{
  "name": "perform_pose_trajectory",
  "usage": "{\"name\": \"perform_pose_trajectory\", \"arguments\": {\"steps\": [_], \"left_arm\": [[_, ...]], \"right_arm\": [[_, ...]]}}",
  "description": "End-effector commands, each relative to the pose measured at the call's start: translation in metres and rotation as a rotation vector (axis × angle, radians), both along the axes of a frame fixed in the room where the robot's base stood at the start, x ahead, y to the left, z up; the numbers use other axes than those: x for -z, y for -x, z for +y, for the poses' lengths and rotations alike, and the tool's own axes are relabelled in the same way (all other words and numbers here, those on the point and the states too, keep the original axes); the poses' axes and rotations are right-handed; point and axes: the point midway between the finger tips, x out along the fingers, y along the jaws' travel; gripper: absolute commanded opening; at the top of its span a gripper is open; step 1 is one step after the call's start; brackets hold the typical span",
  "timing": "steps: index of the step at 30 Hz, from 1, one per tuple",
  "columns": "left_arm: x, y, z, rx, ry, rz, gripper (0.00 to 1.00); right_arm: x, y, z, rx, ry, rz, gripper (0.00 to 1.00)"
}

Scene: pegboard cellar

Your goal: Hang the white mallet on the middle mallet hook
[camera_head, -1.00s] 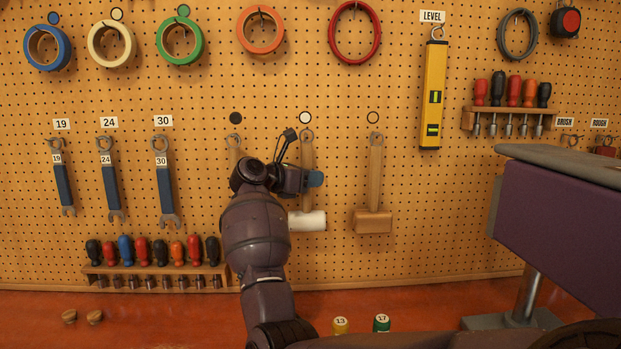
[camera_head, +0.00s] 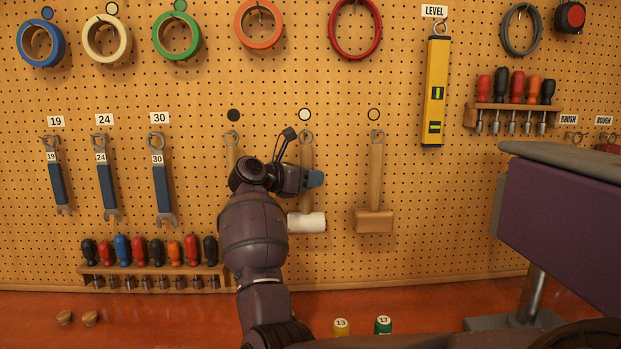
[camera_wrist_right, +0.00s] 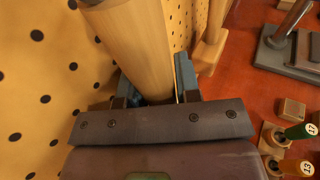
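The white mallet (camera_head: 306,222) hangs upright on the pegboard, white head down. The ring at the top of its wooden handle is at the middle mallet hook (camera_head: 305,134), below a white disc (camera_head: 305,114). My right gripper (camera_head: 312,179) is at the handle, above the head. In the right wrist view the two blue-grey fingers (camera_wrist_right: 150,78) lie on both sides of the wooden handle (camera_wrist_right: 135,40) and appear to touch it. Whether the ring sits fully on the hook is too small to tell. My left gripper is not in view.
A wooden mallet (camera_head: 375,220) hangs close on the right. Another handle (camera_head: 232,155) hangs under the black disc on the left, partly hidden by my arm. A screwdriver rack (camera_head: 150,270) is lower left. A purple panel (camera_head: 560,220) stands at the right.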

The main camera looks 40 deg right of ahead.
Motion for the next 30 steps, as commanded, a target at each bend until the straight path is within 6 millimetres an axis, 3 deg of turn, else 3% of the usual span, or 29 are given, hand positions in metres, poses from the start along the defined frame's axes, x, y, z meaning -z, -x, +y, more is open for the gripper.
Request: {"name": "perform_pose_trajectory", "arguments": {"steps": [1, 4, 5, 30], "left_arm": [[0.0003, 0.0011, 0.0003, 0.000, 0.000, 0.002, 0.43], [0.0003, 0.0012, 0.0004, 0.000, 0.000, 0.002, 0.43], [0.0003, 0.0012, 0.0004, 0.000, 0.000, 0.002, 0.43], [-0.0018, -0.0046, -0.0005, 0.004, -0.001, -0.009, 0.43]], "right_arm": [[-0.0007, 0.0001, 0.0000, 0.000, 0.000, -0.001, 0.39], [-0.0003, 0.0000, 0.0000, 0.000, 0.000, -0.001, 0.54], [-0.0003, -0.0001, -0.0001, -0.001, 0.000, 0.000, 0.55], [-0.0034, -0.0006, 0.0093, -0.001, 0.000, 0.000, 0.55]]}}
